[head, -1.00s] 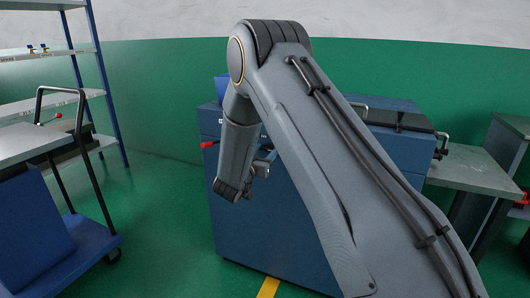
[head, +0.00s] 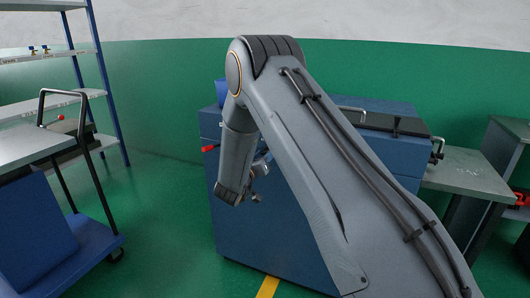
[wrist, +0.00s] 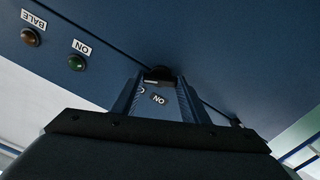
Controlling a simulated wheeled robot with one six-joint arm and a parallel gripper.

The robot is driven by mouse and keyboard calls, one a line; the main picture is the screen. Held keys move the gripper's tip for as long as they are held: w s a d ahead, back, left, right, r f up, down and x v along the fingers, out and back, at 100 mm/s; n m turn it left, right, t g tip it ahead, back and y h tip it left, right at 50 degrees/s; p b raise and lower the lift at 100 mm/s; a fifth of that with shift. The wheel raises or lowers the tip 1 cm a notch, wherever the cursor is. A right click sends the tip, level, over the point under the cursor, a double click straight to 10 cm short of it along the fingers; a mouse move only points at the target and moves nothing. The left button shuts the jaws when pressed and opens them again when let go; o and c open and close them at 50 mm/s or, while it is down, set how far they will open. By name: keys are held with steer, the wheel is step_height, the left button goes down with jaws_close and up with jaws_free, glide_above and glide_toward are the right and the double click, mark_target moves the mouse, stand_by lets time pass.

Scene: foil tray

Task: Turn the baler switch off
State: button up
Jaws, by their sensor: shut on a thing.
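The blue baler (head: 265,240) stands behind my arm in the head view. Its panel (wrist: 210,40) fills much of the wrist view. My gripper (wrist: 157,82) is at this panel, its two fingers shut on the black switch knob (wrist: 158,72). Most of the knob is hidden between the fingertips. A white ON label (wrist: 159,99) shows between the fingers, with part of another letter left of it. The knob's exact setting cannot be told. In the head view my gripper (head: 256,197) is small, beside the baler's front, and the switch is not visible there.
A green lamp (wrist: 76,62) marked ON and an amber lamp (wrist: 31,37) marked BALE sit on the panel. A blue cart (head: 75,225) and shelves (head: 75,55) stand left, a bench (head: 470,172) right.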

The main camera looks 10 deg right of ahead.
steer(key=shift+n+p, duration=1.35)
steer(key=shift+n, duration=2.15)
steer(key=shift+a, duration=0.1)
steer(key=o, duration=1.1)
steer(key=shift+w, duration=0.1)
steer(key=shift+c, duration=0.2)
steer(key=v, duration=0.8)
